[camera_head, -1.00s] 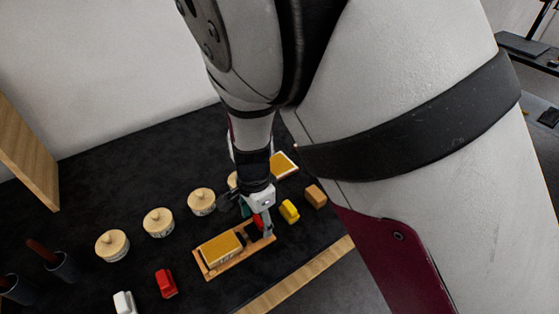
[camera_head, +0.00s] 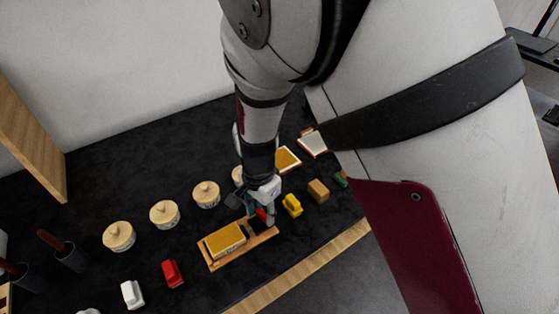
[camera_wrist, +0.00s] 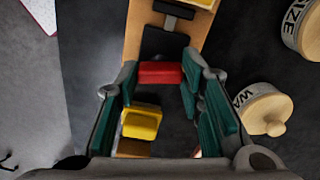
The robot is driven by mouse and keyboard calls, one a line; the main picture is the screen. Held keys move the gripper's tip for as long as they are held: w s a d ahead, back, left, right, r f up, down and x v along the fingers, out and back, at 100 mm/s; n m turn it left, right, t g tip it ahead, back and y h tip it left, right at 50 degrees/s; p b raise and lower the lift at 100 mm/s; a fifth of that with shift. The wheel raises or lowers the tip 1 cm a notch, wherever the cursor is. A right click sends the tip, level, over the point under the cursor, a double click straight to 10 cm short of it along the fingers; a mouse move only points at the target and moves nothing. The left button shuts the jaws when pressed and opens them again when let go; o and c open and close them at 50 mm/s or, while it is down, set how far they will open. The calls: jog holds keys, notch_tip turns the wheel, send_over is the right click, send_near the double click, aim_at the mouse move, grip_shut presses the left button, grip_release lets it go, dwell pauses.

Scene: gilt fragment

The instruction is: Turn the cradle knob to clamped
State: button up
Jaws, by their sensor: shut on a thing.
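The cradle is a long wooden board (camera_head: 213,264) on the dark tabletop, with a gold-topped block (camera_head: 225,240) lying in it. At its right end is the red cradle knob (camera_head: 262,215), partly hidden by my gripper (camera_head: 263,208). In the wrist view the red knob (camera_wrist: 160,73) is a bar lying crosswise between the teal finger pads of my gripper (camera_wrist: 160,84). The fingers are shut on it. The board (camera_wrist: 141,27) runs away beyond it. I cannot read any clamp marking.
A yellow toy car (camera_head: 292,204) and a wooden block (camera_head: 318,190) stand right of the cradle. Several lidded round pots (camera_head: 164,214) line the back. A red toy car (camera_head: 172,273) and a white one (camera_head: 132,294) are at the left front.

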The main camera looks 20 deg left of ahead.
jog(key=n, duration=0.3)
jog(key=shift+n, duration=0.4)
jog(key=n, duration=0.3)
jog(key=shift+n, duration=0.3)
jog(key=n, duration=0.4)
jog(key=shift+w+b, duration=0.1)
jog(key=shift+b, duration=0.2)
jog(key=shift+n+b, duration=0.4)
jog(key=shift+n, duration=1.5)
jog(key=o, duration=1.2)
jog(key=shift+c, duration=0.2)
